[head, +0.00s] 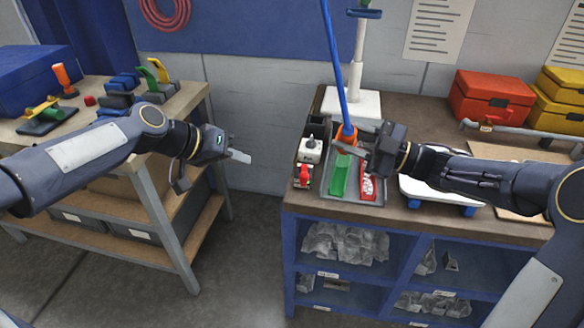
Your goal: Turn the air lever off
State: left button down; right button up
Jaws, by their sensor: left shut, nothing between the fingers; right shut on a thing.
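A small grey-white unit with a dark knob (310,150) stands at the left end of the right-hand workbench. A small red part (304,175), possibly the air lever, sits at its front; its setting is too small to read. A pipe with a small red fitting (486,125) runs along the bench at the right; I cannot tell which is the air lever. My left gripper (240,156) is shut and empty, over the gap between the benches, left of the unit. My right gripper (352,142) is shut on the orange end (346,134) of a blue rod or hose (334,65).
A grey tray (325,208) holds a green piece (340,175) and a red piece (368,187). A white stand (352,103) rises behind it. A white board (420,188) lies under my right arm. Red (490,97) and yellow (560,105) boxes stand at the right. The left bench (185,100) holds several tools.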

pick_arm(q)
jog(key=shift+h, duration=0.8)
jog(key=w, duration=0.1)
jog(key=w+d, duration=0.1)
jog(key=w, duration=0.1)
jog(key=w+d, duration=0.1)
jog(key=shift+w+d+f, duration=0.2)
jog(key=shift+w+f, duration=0.1)
pick_arm(e)
jog(key=shift+s, duration=0.1)
pick_arm(q)
jog(key=s+f+x, duration=0.1)
jog(key=s+x, duration=0.1)
jog(key=x, duration=1.1)
jog(key=shift+s+f, duration=0.15)
jog(key=shift+f, duration=0.15)
jog(key=shift+s, duration=0.1)
